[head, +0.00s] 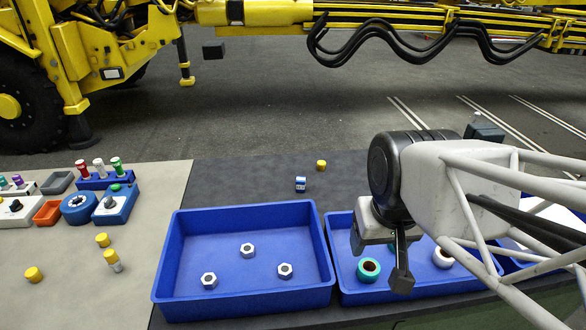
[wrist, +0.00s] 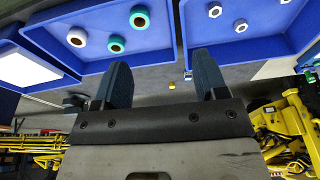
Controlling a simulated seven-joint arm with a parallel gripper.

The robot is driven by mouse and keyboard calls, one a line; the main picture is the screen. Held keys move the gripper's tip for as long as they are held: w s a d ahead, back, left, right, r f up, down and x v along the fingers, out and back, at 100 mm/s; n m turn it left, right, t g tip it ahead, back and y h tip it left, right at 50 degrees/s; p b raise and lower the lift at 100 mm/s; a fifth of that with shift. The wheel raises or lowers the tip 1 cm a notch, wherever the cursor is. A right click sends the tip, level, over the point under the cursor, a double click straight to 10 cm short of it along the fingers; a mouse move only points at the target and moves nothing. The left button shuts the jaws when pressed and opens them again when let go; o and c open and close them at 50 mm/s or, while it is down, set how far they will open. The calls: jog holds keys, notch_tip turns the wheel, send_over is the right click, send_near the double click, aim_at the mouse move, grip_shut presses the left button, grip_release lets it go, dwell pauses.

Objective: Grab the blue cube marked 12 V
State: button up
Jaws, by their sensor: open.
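A small blue cube (head: 300,184) with a white marking stands on the dark mat, behind the left blue tray; the marking is too small to read. In the wrist view the cube (wrist: 187,75) shows small, between my fingers and close to the right one. My gripper (head: 401,272) hangs over the right blue tray, to the right of the cube and nearer to the head camera. Its two fingers (wrist: 163,78) are apart with nothing between them. It is well away from the cube.
A yellow cylinder (head: 321,165) stands just behind the cube. The left blue tray (head: 243,301) holds white nuts. The right blue tray (head: 345,285) holds green and white rings. Button boxes (head: 112,205) and yellow parts (head: 33,274) lie at the left. The mat around the cube is mostly clear.

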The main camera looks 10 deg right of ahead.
jog(key=w+a+f+m+g+y, duration=0.1)
jog(key=w+a+m+g+y, duration=0.2)
jog(key=w, duration=0.9)
jog(key=m+t+y, duration=0.3)
jog(key=m+y, duration=0.7)
jog(key=m, duration=0.7)
send_near(300, 182)
jog(key=shift+w+a+f, duration=0.45)
jog(key=shift+f, duration=0.15)
jog(key=shift+w+a+f, duration=0.45)
jog(key=shift+f, duration=0.15)
jog(key=shift+a, duration=0.1)
jog(key=shift+x, duration=1.25)
jog(key=shift+x, duration=2.6)
jog(key=shift+w, duration=0.15)
